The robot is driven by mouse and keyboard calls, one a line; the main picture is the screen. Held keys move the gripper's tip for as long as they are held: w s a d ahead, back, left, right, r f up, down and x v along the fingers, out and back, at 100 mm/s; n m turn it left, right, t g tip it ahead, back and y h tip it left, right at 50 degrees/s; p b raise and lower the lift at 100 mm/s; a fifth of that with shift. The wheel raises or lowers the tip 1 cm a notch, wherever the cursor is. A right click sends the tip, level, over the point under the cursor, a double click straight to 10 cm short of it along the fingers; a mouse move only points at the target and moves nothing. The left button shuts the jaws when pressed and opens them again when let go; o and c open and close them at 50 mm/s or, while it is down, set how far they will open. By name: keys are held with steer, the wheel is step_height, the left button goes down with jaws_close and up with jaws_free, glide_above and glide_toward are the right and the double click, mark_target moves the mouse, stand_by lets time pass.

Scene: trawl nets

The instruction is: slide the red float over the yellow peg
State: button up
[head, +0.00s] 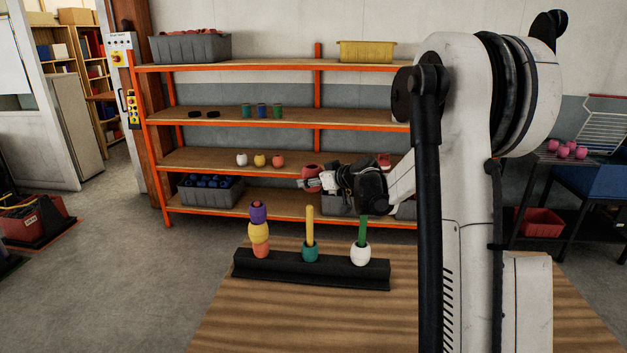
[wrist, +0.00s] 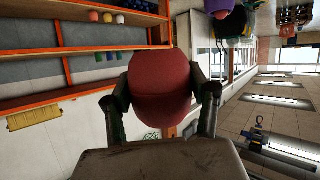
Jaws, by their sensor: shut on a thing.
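My gripper (head: 311,183) is shut on the red float (head: 313,171), which fills the middle of the wrist view (wrist: 160,82) between the two fingers. The yellow peg (head: 310,222) stands upright in the middle of a black stand (head: 280,273), with a teal float (head: 310,253) at its base. In the head view the red float shows just above the yellow peg's tip, apart from it. How far in front of or behind the peg it is, I cannot tell. The float's hole is hidden.
The left peg carries a stack of floats with a purple one (head: 258,213) on top. The green peg (head: 363,231) on the right holds a white float (head: 360,255). The wooden table (head: 290,325) is clear in front. An orange-edged shelf (head: 200,161) stands behind.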

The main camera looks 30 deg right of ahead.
steer(key=shift+w+a+r, duration=0.1)
steer(key=shift+a, duration=0.25)
steer(key=shift+w+a+f, duration=0.1)
steer(key=shift+f, duration=0.1)
steer(key=b, duration=0.2)
glide_above(312, 208)
steer(key=w, duration=0.1)
steer(key=shift+a+f, duration=0.1)
steer(key=shift+f, duration=2.15)
steer(key=shift+f+b, duration=2.75)
steer(key=shift+f, duration=0.35)
steer(key=o, duration=1.3)
steer(key=v, duration=1.2)
